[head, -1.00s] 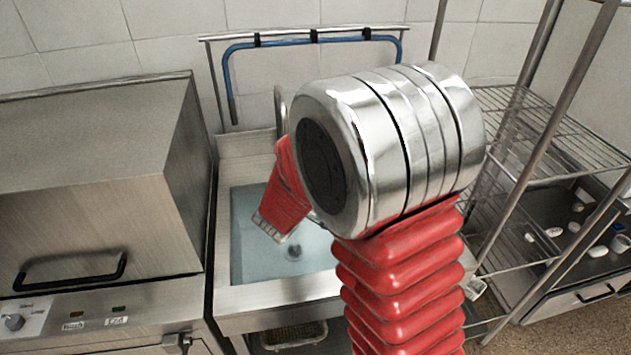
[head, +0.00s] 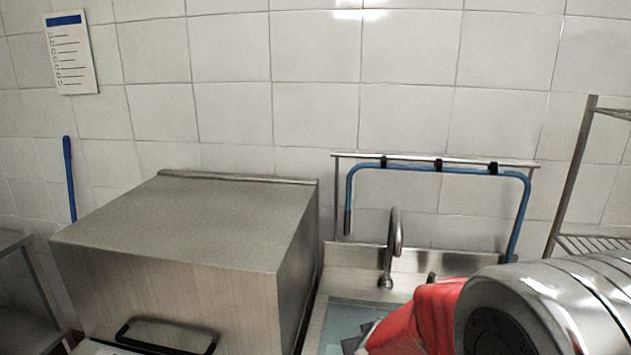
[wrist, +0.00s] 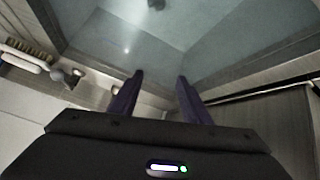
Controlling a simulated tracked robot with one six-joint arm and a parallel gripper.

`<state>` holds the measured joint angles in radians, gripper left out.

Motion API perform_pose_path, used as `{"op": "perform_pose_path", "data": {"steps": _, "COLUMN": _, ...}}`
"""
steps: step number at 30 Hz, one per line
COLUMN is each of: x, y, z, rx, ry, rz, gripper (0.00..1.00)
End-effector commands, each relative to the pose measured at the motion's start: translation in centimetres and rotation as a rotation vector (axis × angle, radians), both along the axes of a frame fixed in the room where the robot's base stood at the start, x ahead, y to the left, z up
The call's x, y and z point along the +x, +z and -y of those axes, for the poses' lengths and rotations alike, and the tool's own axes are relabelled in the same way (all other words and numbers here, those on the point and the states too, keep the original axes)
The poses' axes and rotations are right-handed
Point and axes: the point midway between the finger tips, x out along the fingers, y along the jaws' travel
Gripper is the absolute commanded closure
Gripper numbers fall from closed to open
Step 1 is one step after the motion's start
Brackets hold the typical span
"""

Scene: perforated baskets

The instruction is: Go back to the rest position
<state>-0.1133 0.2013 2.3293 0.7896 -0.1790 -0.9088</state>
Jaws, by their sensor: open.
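My gripper (wrist: 158,88) shows in the wrist view with its two dark fingers apart and nothing between them. In the head view my arm, with a red sleeve and a shiny metal joint, fills the lower right and covers part of the sink (head: 345,322).
A steel box-shaped machine (head: 190,225) with a black handle stands left of the sink. A tap (head: 392,245) and a blue hose (head: 440,168) are behind the basin. A wire rack (head: 575,180) stands at the right. A checklist (head: 71,52) hangs on the tiled wall.

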Motion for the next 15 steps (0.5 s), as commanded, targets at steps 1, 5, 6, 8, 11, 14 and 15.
{"op": "perform_pose_path", "data": {"steps": 1, "x": -0.8, "y": 0.5, "z": -0.9, "rx": 0.048, "ry": 0.009, "rz": -0.021, "gripper": 0.57}}
{"op": "perform_pose_path", "data": {"steps": 5, "x": -3.6, "y": 1.5, "z": -2.9, "rx": 0.161, "ry": 0.025, "rz": -0.1, "gripper": 0.57}}
{"op": "perform_pose_path", "data": {"steps": 6, "x": -4.6, "y": 1.9, "z": -3.4, "rx": 0.19, "ry": 0.026, "rz": -0.128, "gripper": 0.57}}
{"op": "perform_pose_path", "data": {"steps": 8, "x": -6.2, "y": 2.6, "z": -4.0, "rx": 0.227, "ry": 0.026, "rz": -0.169, "gripper": 0.57}}
{"op": "perform_pose_path", "data": {"steps": 11, "x": -8.9, "y": 3.7, "z": -4.5, "rx": 0.268, "ry": 0.02, "rz": -0.235, "gripper": 0.57}}
{"op": "perform_pose_path", "data": {"steps": 14, "x": -11.5, "y": 4.8, "z": -4.5, "rx": 0.292, "ry": 0.006, "rz": -0.295, "gripper": 0.57}}
{"op": "perform_pose_path", "data": {"steps": 15, "x": -12.5, "y": 5.2, "z": -4.4, "rx": 0.297, "ry": 0.0, "rz": -0.318, "gripper": 0.57}}
